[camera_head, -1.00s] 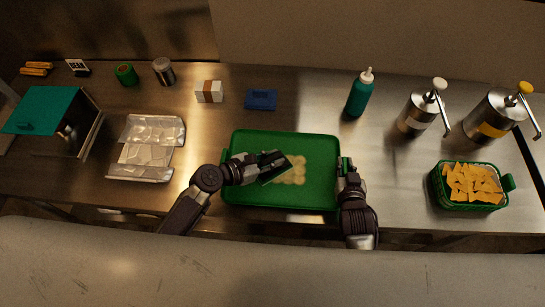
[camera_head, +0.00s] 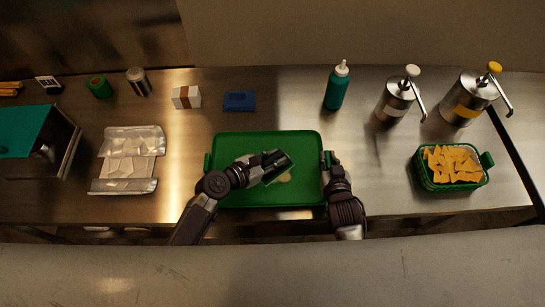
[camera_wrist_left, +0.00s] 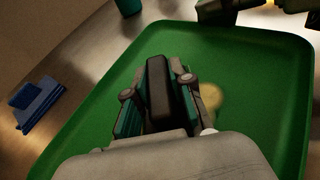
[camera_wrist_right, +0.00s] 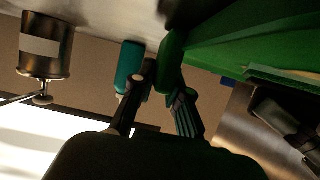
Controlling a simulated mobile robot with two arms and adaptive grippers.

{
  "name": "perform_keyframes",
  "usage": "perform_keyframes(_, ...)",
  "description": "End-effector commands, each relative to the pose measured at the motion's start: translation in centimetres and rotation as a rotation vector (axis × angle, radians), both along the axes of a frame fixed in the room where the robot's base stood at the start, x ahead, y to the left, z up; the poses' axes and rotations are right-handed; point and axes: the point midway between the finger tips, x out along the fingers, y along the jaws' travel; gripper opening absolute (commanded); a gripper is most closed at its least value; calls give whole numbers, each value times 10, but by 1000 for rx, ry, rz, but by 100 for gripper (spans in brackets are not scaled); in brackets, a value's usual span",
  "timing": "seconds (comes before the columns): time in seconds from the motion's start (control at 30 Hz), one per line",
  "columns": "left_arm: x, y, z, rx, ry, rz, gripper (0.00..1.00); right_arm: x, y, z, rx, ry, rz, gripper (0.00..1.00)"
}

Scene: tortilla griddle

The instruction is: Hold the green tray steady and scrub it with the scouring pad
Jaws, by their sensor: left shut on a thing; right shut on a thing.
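The green tray (camera_head: 236,146) lies flat on the steel counter. My right gripper (camera_head: 328,160) is shut on the handle at the tray's right end; the handle also shows between the fingers in the right wrist view (camera_wrist_right: 172,62).
A green basket of chips (camera_head: 425,177) and two pump dispensers (camera_head: 396,101) stand at the right. A teal bottle (camera_head: 336,90), blue item (camera_head: 239,101) and white box (camera_head: 186,97) stand behind the tray.

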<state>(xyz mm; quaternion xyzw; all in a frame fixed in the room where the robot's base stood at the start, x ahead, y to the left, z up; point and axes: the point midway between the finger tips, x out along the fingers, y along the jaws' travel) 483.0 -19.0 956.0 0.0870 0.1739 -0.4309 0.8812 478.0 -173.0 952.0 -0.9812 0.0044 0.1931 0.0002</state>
Motion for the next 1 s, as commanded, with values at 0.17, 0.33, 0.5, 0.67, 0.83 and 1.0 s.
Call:
perform_keyframes(0.17, -6, -15, -6, 5, 13, -9, 0, -4, 2, -8, 1, 19, 2, 0)
perform_keyframes(0.33, -6, -19, -6, 7, 14, -8, 0, -4, 2, -8, 2, 19, 1, 0)
perform_keyframes(0.5, -6, -19, -6, 7, 14, -7, 0, -4, 2, -8, 2, 19, 1, 0)
perform_keyframes(0.67, -5, -8, -6, 10, 13, -6, 0, -4, 1, -8, 1, 19, 1, 0)
perform_keyframes(0.83, -4, 12, -5, 10, 12, -4, 0, -4, 1, -8, 0, 19, 0, 0)
perform_keyframes(1.0, -3, 28, -4, 9, 12, -2, 0, -4, 1, -8, 0, 19, 0, 0)
